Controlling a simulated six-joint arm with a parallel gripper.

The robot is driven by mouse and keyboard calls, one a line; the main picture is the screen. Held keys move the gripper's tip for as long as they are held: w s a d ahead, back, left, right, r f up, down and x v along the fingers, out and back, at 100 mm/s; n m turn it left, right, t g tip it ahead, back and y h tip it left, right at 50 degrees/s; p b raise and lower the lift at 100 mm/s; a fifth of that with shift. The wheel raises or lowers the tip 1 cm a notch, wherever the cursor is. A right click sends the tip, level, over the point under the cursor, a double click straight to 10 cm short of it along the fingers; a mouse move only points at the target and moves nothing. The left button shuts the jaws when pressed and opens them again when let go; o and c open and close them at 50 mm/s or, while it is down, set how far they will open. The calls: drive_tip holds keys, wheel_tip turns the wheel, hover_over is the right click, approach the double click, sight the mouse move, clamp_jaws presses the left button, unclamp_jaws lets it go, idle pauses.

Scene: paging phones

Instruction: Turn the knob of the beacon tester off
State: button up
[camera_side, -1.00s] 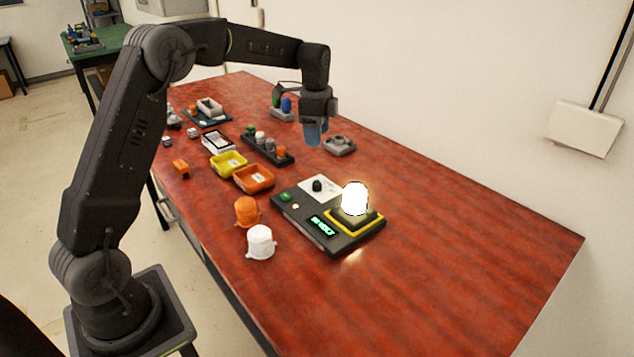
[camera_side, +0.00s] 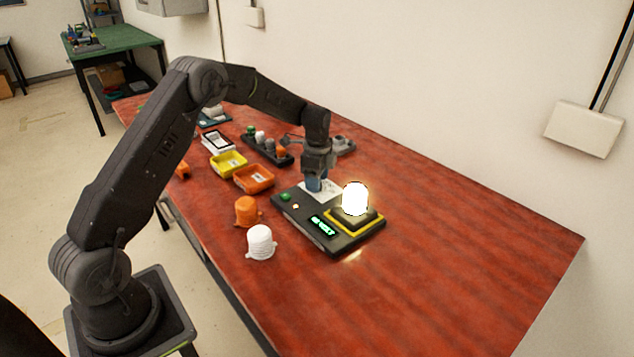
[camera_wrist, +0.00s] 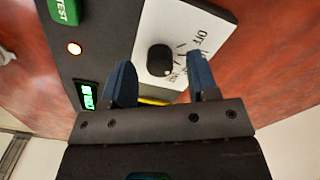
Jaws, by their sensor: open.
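The beacon tester (camera_side: 292,208) is a dark box on the red table, with a lit white beacon (camera_side: 355,199) on a yellow-edged seat. Its green display (camera_side: 322,225) is lit. The black knob (camera_wrist: 160,59) sits on a white dial plate (camera_wrist: 150,22) with OFF printed near one corner; a pale mark on the knob points away from OFF. My gripper (camera_wrist: 160,84) is open, its blue fingers on either side of the knob's near side and apart from it. In the side view my gripper (camera_side: 314,188) hangs over the plate and hides the knob.
An orange cap (camera_side: 247,211) and a white cap (camera_side: 260,242) stand left of the tester. Orange (camera_side: 254,179) and yellow (camera_side: 228,163) trays and a rack of small domes (camera_side: 267,148) lie behind. The table's right part is clear.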

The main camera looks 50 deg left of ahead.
drive_tip(key=shift+f, duration=0.65)
drive_tip(key=c, duration=0.9)
drive_tip(key=shift+n, duration=0.4)
drive_tip(key=n, duration=0.5)
drive_tip(key=shift+n, duration=0.3)
drive_tip(key=n, duration=0.5)
drive_tip(key=shift+n, duration=0.4)
